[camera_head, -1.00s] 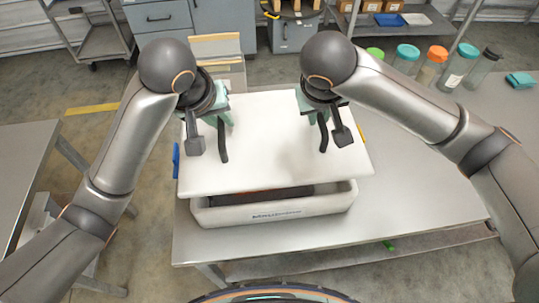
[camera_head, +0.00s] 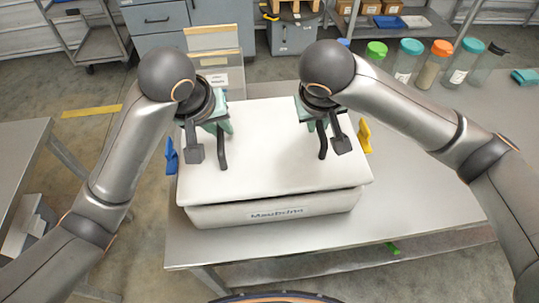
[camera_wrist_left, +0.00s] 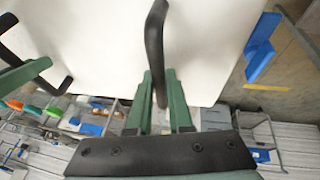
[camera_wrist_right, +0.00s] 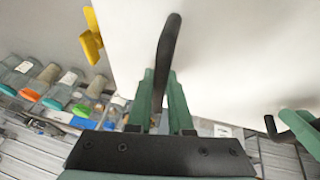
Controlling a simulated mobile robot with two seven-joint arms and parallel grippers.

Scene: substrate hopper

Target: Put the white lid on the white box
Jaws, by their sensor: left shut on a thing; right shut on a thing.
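The white lid (camera_head: 265,165) lies over the white box (camera_head: 230,214), covering its opening in the head view. A thin dark gap shows along the front edge, widest at the right, so I cannot tell whether it is fully seated. My left gripper (camera_head: 222,138) is shut on the lid's left black handle (camera_wrist_left: 154,45). My right gripper (camera_head: 322,130) is shut on the lid's right black handle (camera_wrist_right: 168,45). The lid also fills much of the left wrist view (camera_wrist_left: 90,40) and the right wrist view (camera_wrist_right: 230,50). The box's back side is hidden.
A blue clip (camera_head: 171,157) stands at the left of the box and a yellow clip (camera_head: 364,136) at the right. Several jars with coloured caps (camera_head: 440,62) stand at the back right.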

